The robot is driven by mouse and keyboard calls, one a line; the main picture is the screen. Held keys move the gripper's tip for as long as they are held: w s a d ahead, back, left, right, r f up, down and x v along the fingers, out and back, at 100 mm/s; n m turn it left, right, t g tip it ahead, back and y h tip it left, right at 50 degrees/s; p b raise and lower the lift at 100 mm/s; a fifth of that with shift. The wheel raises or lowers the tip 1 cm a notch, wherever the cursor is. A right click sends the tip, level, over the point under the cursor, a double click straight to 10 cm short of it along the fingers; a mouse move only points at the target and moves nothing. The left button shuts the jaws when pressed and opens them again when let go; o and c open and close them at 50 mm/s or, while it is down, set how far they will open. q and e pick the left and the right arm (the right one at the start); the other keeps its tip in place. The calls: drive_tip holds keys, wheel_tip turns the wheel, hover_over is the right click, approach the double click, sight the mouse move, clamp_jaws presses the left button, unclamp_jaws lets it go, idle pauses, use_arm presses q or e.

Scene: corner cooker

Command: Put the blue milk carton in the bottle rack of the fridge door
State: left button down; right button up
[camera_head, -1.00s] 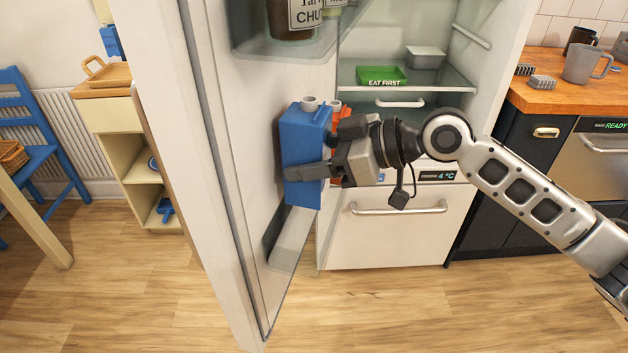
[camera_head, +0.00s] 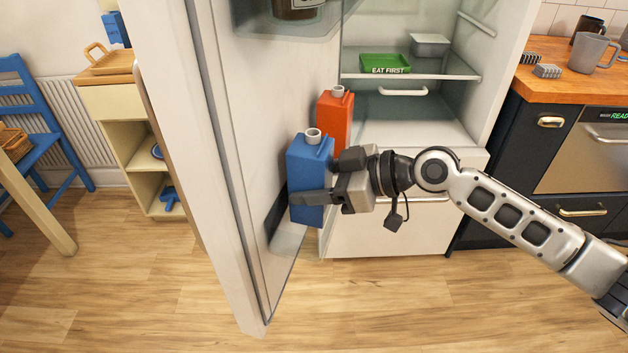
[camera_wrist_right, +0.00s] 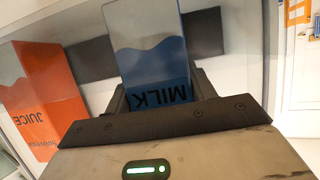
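The blue milk carton (camera_head: 309,166) is upright against the inner side of the open fridge door, low down at the door's bottle rack (camera_head: 289,240). My right gripper (camera_head: 316,198) is shut on the carton from the right. In the right wrist view the carton (camera_wrist_right: 150,45), lettered MILK, stands between my two fingers (camera_wrist_right: 160,95). How far its base sits inside the rack is hidden by the carton and my gripper. My left gripper is not in view.
An orange juice carton (camera_head: 335,122) stands behind the milk carton; it also shows in the right wrist view (camera_wrist_right: 42,100). A green EAT FIRST tray (camera_head: 385,64) is on the fridge shelf. A door shelf with a jar (camera_head: 297,8) is above. Wooden floor is clear.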

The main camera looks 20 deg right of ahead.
drive_tip(key=o, duration=0.4)
drive_tip(key=shift+c, duration=0.2)
drive_tip(key=shift+r, duration=0.2)
drive_tip(key=shift+s+d, duration=0.2)
drive_tip(key=shift+d, duration=0.1)
use_arm(q)
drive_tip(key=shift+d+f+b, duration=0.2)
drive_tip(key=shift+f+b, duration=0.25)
drive_tip(key=shift+b, duration=0.75)
use_arm(e)
drive_tip(key=v, duration=1.1)
